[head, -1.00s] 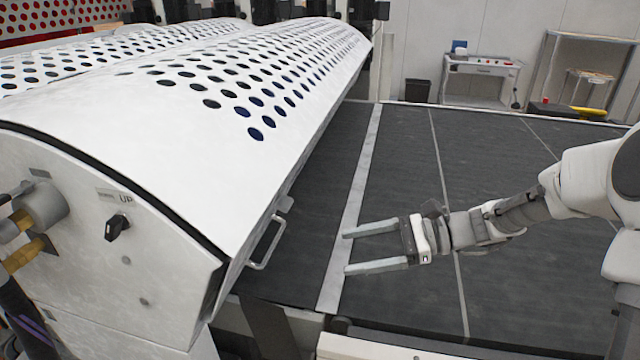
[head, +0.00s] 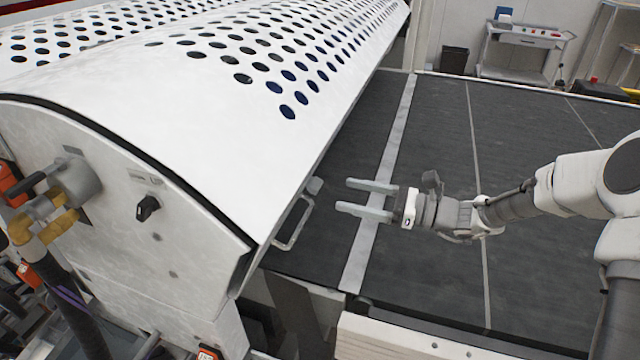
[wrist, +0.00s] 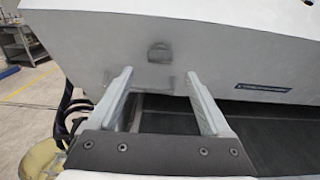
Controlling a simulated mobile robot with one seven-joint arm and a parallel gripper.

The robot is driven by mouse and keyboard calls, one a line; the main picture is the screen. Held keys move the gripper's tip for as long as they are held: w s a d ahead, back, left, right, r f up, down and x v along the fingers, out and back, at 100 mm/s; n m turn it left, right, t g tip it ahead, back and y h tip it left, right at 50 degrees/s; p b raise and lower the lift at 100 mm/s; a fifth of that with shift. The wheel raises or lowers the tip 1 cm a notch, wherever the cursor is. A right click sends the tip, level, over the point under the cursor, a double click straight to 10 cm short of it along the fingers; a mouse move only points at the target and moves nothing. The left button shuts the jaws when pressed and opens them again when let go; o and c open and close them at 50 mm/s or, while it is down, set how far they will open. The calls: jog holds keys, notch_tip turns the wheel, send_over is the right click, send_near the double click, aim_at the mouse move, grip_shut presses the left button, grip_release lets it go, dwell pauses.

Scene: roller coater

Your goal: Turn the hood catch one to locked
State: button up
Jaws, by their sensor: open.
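A small grey catch (head: 314,185) sticks out from the lower front edge of the white perforated hood (head: 190,120), just above the bar handle (head: 293,222). In the wrist view a dark catch (wrist: 159,53) shows on the hood's front face, beyond and between my fingertips. Whether it stands at locked cannot be read. My gripper (head: 344,195) is open and empty, its fingers pointing left at the hood edge, with a gap to the catch. In the wrist view my gripper (wrist: 160,76) has a finger on each side of the handle area.
A black knob (head: 147,208) and a grey fitting with hoses (head: 75,185) are on the hood's end panel. The dark conveyor bed (head: 430,140) lies under my arm. A pale beam (head: 420,340) runs along its near edge. A bench (head: 525,50) stands far behind.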

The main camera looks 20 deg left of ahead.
aim_at(320, 185)
jog(key=a, duration=0.5)
jog(key=a+p, duration=0.1)
jog(key=a, duration=0.1)
jog(key=shift+s+a, duration=0.35)
jog(key=shift+s, duration=0.05)
grip_shut()
